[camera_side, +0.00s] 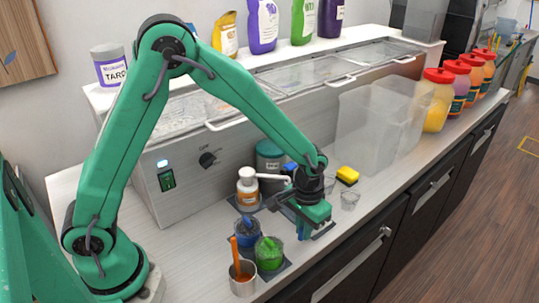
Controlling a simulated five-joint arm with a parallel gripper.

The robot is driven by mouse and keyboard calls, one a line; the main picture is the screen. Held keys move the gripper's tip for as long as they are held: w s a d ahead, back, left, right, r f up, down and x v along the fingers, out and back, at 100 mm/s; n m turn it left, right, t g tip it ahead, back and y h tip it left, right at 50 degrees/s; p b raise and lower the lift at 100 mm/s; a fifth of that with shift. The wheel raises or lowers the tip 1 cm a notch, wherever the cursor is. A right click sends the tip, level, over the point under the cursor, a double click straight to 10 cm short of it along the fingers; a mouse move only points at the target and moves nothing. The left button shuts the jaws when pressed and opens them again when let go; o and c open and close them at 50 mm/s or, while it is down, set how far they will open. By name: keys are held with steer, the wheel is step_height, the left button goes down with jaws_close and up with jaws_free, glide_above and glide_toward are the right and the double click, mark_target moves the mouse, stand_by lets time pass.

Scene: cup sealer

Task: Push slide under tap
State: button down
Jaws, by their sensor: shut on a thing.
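My gripper (312,225) is low over the counter, right of the small cups, with its fingers pointing down. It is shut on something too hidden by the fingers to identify. A pale, tap-like spout (270,177) sticks out just left of my gripper, beside a white-capped orange and white bottle (248,188). I cannot make out a slide clearly; my gripper may cover it.
A blue cup (248,232), a green cup (269,253) and a metal cup with an orange handle (242,278) stand close left of my gripper.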

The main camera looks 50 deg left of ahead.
steer(key=shift+a, duration=2.15)
steer(key=c, duration=1.5)
jaws_free()
steer(key=shift+o, duration=0.2)
steer(key=shift+r, duration=0.1)
step_height(320, 180, up, 8)
